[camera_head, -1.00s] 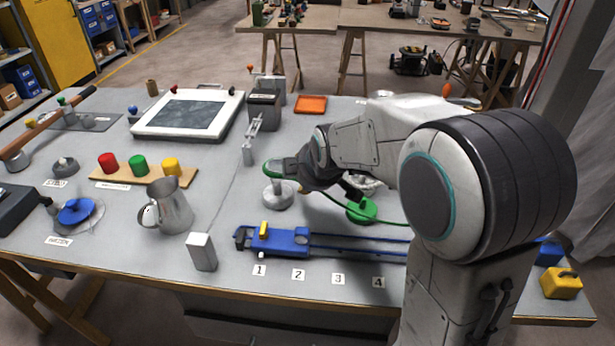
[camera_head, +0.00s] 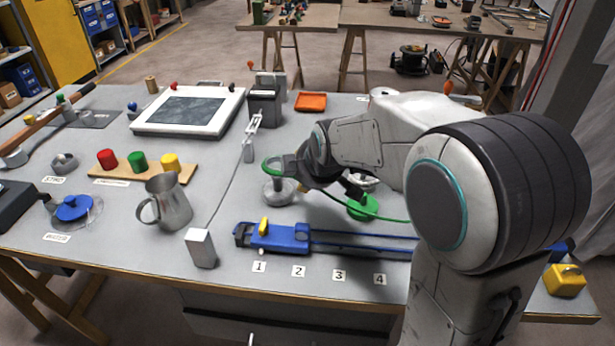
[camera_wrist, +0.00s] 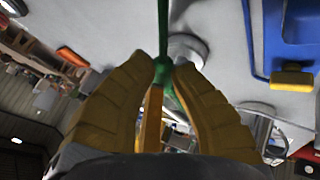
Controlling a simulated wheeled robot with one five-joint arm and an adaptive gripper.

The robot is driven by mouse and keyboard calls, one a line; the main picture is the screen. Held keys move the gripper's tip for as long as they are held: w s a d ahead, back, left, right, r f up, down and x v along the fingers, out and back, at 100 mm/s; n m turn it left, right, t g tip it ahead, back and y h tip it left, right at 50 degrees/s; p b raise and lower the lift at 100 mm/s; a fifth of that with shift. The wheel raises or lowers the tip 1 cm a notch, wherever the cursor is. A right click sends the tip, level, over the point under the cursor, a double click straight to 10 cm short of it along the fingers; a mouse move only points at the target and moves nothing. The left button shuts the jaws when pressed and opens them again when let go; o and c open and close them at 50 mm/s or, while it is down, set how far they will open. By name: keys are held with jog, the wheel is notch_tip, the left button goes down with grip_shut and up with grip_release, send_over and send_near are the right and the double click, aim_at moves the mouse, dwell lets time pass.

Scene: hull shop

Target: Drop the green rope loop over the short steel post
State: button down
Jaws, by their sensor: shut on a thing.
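My gripper (camera_head: 286,167) is shut on the green rope loop (camera_head: 270,161), whose free part sticks out to the left. The short steel post (camera_head: 279,192), on a round base, stands directly below it. The loop overlaps the post's top in the head view; I cannot tell whether it is around the post or only above it. The fingers' far side is hidden in the head view.
A green disc (camera_head: 362,207) sits right of the post, with green rope running right. A blue clamp (camera_head: 275,238) lies in front. A metal pitcher (camera_head: 170,203) and a white block (camera_head: 201,248) stand left. A grey box (camera_head: 263,108) stands behind.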

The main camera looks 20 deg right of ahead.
jog(key=shift+s+a+f+b, duration=0.1)
jog(key=shift+a+f+b, duration=0.05)
jog(key=shift+f+b, duration=0.3)
dwell(0.8)
jog(key=shift+s+a+f+b, duration=0.15)
jog(key=shift+f+b, duration=1.2)
jog(key=shift+b, duration=0.1)
jog(key=shift+s+a+f+b, duration=0.1)
jog(key=shift+a+f+b, duration=0.05)
jog(key=shift+f+b, duration=1.25)
dwell(2.2)
jog(key=shift+r, duration=0.1)
jog(key=c, duration=0.7)
grip_release()
dwell(0.5)
